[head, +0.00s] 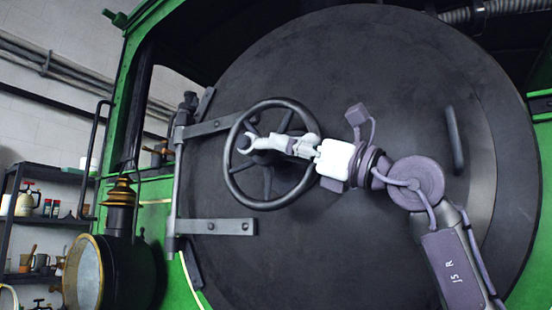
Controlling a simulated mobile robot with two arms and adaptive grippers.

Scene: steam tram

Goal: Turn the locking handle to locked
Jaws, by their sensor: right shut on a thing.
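The locking handle, a dark spoked handwheel (266,204), sits on the left part of the large round black door (360,80). My right gripper (246,144) reaches in from the right across the front of the wheel. Its pale fingers are shut on the wheel near its hub and left side. The fingers cover the hub and some spokes, so the exact grip point is hard to see. The wheel's lock position cannot be read from here. My left gripper is not in view.
Hinge straps (220,226) and an upright rod (178,185) stand left of the wheel. A vertical grab bar (454,138) is on the door's right side. A brass-topped lamp (118,245) stands at lower left, before a shelf (42,222) of tools and bottles.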

